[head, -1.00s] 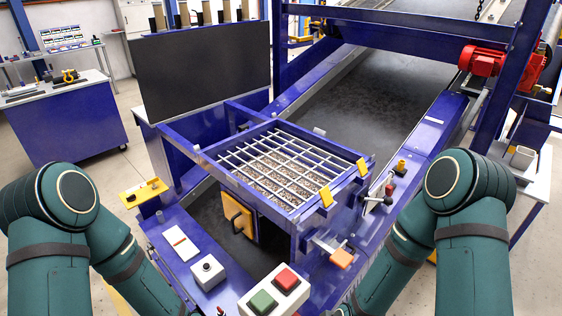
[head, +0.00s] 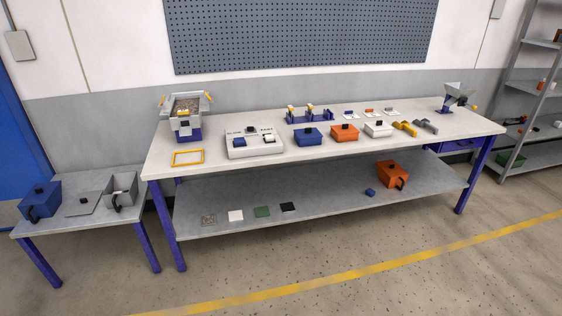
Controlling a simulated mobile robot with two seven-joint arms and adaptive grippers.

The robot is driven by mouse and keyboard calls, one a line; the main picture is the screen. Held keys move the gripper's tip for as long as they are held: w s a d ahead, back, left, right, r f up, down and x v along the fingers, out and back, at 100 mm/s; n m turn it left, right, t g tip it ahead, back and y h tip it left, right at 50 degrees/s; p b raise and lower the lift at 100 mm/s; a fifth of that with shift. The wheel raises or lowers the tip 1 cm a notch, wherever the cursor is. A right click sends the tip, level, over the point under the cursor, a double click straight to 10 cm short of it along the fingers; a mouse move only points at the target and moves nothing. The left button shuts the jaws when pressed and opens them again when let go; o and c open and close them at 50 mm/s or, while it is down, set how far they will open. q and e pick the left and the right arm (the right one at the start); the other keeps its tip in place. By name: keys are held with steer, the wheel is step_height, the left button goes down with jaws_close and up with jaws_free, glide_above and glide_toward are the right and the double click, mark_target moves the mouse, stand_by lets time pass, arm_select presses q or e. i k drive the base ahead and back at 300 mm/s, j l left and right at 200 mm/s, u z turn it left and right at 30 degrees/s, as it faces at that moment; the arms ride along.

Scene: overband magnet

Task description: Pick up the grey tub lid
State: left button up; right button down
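The grey tub lid (head: 91,207), a flat grey plate with a small dark knob, lies on the low side table (head: 60,233) at the left of the head view. Just right of it stands an open grey tub (head: 122,190) with a dark handle at its front. A blue tub (head: 40,203) with a dark knob on top and a dark handle stands left of the lid. The lid lies between the two tubs. Neither of my grippers shows in this view.
A long workbench (head: 220,167) to the right carries a blue tub (head: 308,138), an orange tub (head: 344,133), a white tub (head: 379,129) and a yellow frame (head: 188,158). Its lower shelf (head: 320,200) holds another orange tub (head: 392,175). The floor in front is clear.

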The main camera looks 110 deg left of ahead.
mark_target(84, 203)
steer(key=k+u, duration=0.1)
steer(key=u, duration=4.6)
steer(key=k+u, duration=0.1)
steer(key=u, duration=0.4)
